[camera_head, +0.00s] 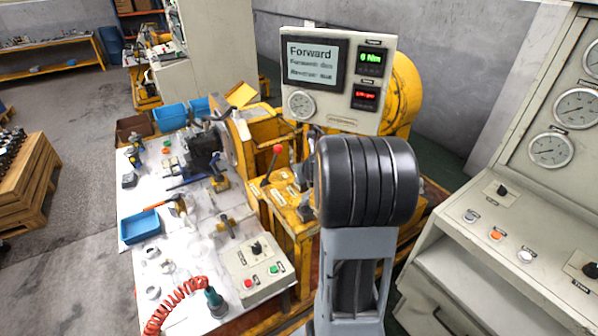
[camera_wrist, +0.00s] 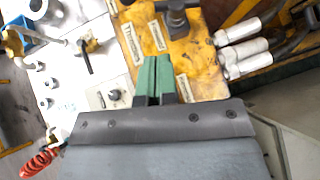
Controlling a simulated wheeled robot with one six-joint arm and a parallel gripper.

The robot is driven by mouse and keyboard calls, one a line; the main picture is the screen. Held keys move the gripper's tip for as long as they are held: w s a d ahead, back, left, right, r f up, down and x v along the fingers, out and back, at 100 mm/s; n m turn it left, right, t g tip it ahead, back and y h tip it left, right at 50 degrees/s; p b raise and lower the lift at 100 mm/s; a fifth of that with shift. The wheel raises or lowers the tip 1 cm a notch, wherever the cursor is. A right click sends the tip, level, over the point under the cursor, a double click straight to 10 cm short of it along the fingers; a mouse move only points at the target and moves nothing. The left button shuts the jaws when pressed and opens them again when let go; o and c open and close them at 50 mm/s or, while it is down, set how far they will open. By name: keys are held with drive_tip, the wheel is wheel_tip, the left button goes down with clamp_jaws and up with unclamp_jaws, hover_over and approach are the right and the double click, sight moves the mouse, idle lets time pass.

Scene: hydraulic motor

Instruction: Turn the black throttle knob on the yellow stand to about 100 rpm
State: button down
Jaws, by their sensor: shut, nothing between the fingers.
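The yellow stand (camera_head: 283,222) is in the middle of the head view, with white labels on its top plate. My arm's dark wrist covers its right part. In the wrist view the yellow top (camera_wrist: 205,62) lies under my gripper (camera_wrist: 153,62), whose green fingers are shut and empty. A black knob-like part (camera_wrist: 177,17) stands on the yellow plate beyond the fingertips, apart from them and cut by the top edge. I cannot tell surely that it is the throttle knob. The display panel (camera_head: 335,42) shows "Forward" and a green Nm readout; the red readout (camera_head: 365,97) is too small to read.
A red-topped lever (camera_head: 277,150) rises from the stand. A grey box (camera_head: 256,262) with a black knob and red and green buttons sits on the white workbench (camera_head: 200,245), among tools and blue bins. A grey gauge console (camera_head: 530,190) stands on the right.

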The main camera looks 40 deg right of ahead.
drive_tip(key=b+x, duration=0.2)
drive_tip(key=x, duration=0.7)
drive_tip(key=shift+w+d+f, duration=0.2)
drive_tip(key=shift+d+f, duration=0.1)
